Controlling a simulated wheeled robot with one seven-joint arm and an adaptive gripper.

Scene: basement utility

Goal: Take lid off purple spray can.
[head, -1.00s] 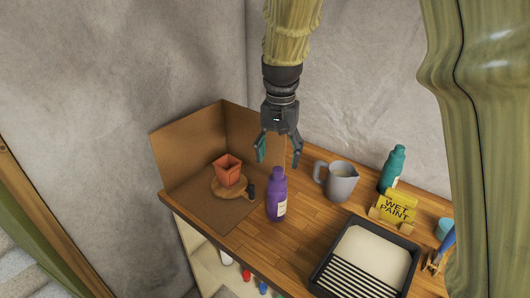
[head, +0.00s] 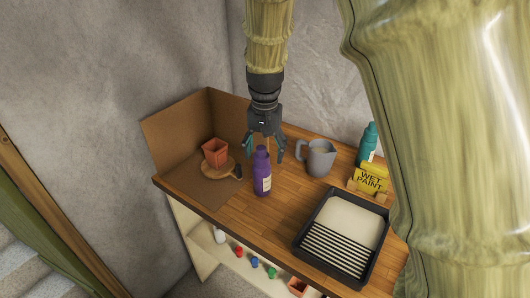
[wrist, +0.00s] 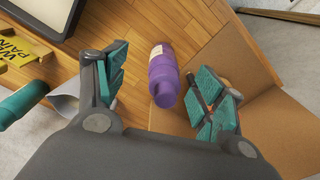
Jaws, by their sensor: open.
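The purple spray can (head: 263,177) stands upright on the wooden bench, with a pale label on its side and a purple lid (head: 262,153) on top. In the wrist view the can (wrist: 163,76) shows between the two fingers, apart from both, with its lid (wrist: 165,94) toward my gripper. My gripper (head: 264,152) is open and empty, pointing down with its teal-padded fingers spread behind and around the lid's height. The wrist view also shows my gripper (wrist: 165,85) open. I cannot tell the exact gap between fingers and lid.
A terracotta pot (head: 215,152) and a round wooden board (head: 219,170) are left of the can. A grey jug (head: 319,158) stands close on the right. A paint tray (head: 298,246), a wet paint sign (head: 371,178) and a teal bottle (head: 367,146) are farther right.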

